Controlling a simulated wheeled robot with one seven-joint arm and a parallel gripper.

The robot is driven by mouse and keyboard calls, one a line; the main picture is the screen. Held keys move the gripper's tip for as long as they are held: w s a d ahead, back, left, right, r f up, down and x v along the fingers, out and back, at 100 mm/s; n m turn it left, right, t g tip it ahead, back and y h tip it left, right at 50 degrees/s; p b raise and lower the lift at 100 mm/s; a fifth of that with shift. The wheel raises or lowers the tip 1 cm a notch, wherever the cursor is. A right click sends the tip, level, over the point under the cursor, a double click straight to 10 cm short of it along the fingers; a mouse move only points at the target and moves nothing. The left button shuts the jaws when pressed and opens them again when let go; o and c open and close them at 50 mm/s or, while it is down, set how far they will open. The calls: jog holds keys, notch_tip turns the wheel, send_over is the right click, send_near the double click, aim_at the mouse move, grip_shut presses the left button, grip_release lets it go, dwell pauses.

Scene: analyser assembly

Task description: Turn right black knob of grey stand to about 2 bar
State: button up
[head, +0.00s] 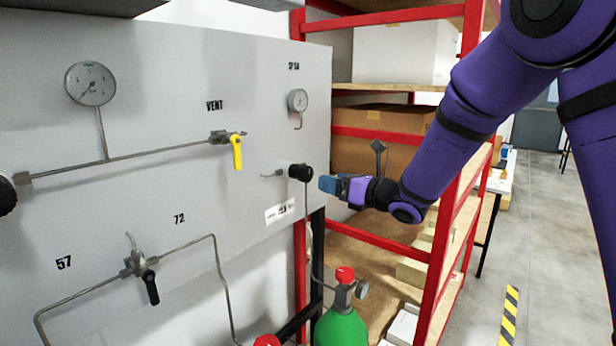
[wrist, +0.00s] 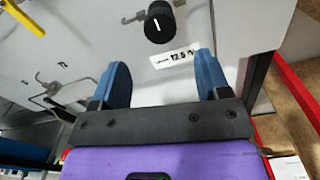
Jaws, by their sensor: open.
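The right black knob (head: 300,172) sticks out near the right edge of the grey stand (head: 160,190), above a white label. In the wrist view the knob (wrist: 159,23) shows a white pointer line and lies beyond my fingertips, roughly between them. My gripper (head: 326,184) is just right of the knob in the head view, apart from it. In the wrist view my gripper (wrist: 165,75) has its two blue fingers spread with nothing between them. A small round gauge (head: 298,100) sits above the knob; its reading is too small to tell.
A larger gauge (head: 90,83), a yellow valve handle (head: 237,152) and a black valve handle (head: 150,287) are on the panel. A red-framed shelf (head: 452,230) stands behind my arm. A green gas cylinder (head: 342,328) is below the knob.

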aim_at(309, 176)
jog(key=x, duration=0.8)
jog(key=shift+w+a, duration=0.2)
jog(key=c, duration=0.9)
